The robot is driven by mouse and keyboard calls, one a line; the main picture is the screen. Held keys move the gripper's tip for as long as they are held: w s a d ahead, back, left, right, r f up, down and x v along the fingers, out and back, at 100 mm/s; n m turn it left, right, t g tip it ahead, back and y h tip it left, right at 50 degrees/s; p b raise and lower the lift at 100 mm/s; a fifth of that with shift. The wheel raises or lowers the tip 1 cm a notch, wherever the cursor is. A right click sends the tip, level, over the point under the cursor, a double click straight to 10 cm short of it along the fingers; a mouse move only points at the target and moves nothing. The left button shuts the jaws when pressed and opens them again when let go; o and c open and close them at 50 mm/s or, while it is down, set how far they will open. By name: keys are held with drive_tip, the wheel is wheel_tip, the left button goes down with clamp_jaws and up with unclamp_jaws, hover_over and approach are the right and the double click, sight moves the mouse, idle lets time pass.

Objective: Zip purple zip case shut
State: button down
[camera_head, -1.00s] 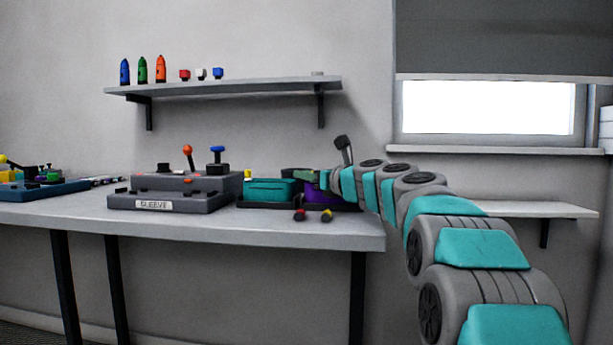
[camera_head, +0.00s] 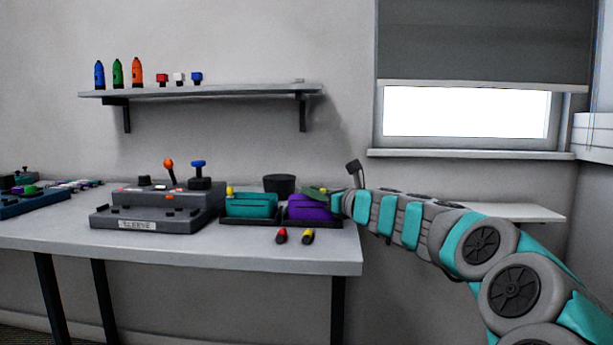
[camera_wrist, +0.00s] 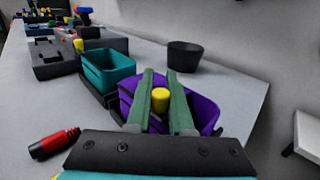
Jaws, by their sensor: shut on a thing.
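The purple zip case (camera_head: 308,209) sits in a dark tray at the right end of the table. In the wrist view, the purple case (camera_wrist: 205,108) looks open at the top, with its inner walls showing. My gripper (camera_head: 318,192) reaches over it from the right. In the wrist view, the two green fingers of my gripper (camera_wrist: 160,84) lie over the case, with a yellow zip pull (camera_wrist: 160,99) between them. My gripper is shut on this pull. The fingers and palm hide part of the case's top and near side.
A teal case (camera_head: 250,206) with its own yellow pull stands close on the left. A dark round bin (camera_head: 279,184) is behind. Red (camera_head: 281,236) and yellow (camera_head: 307,236) black-ended tools lie in front. A grey SLEEVE console (camera_head: 155,214) is further left.

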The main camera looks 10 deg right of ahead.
drive_tip(key=shift+s+d, duration=0.2)
drive_tip(key=shift+d, duration=0.35)
drive_tip(key=shift+s+d, duration=0.15)
drive_tip(key=shift+d, duration=0.35)
drive_tip(key=c, duration=0.8)
unclamp_jaws()
drive_tip(key=v, duration=0.6)
drive_tip(key=shift+s+d, duration=0.1)
drive_tip(key=shift+s, duration=0.05)
drive_tip(key=shift+s+d+f, duration=0.1)
drive_tip(key=shift+s+d, duration=0.2)
drive_tip(key=shift+s, duration=0.4)
